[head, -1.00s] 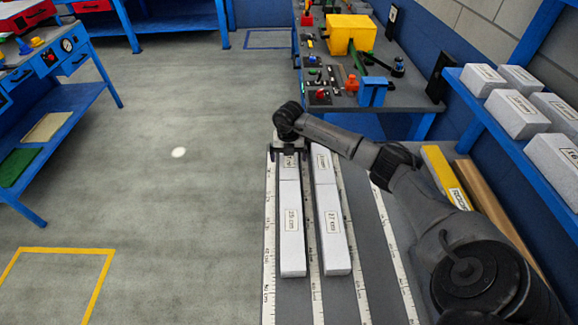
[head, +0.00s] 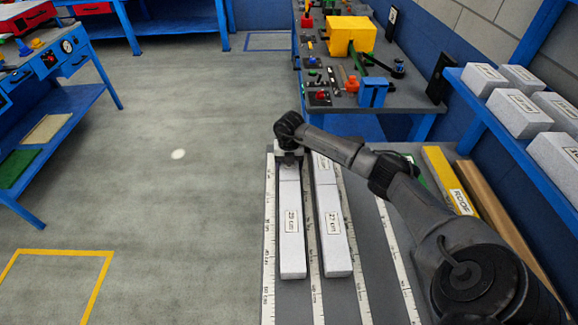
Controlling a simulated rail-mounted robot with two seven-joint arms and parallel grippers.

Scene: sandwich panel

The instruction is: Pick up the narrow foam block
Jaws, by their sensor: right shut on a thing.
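Two rows of pale grey foam blocks lie side by side on the table. The left row has a long block labelled 25 cm (head: 291,240) at its near end and a small narrow foam block (head: 289,172) at its far end. My right gripper (head: 289,158) points down over that far block and is shut on it; the gripper hides much of the block and its label. In the right row lie a block labelled 27 cm (head: 334,240) and another foam block (head: 324,170) behind it. My left gripper is not in view.
White ruler strips (head: 268,240) run along the grey table between the rows. A yellow bar (head: 445,178) and a brown strip (head: 490,205) lie to the right. A blue shelf (head: 515,155) with foam blocks stands at right. A tool bench (head: 400,95) is behind.

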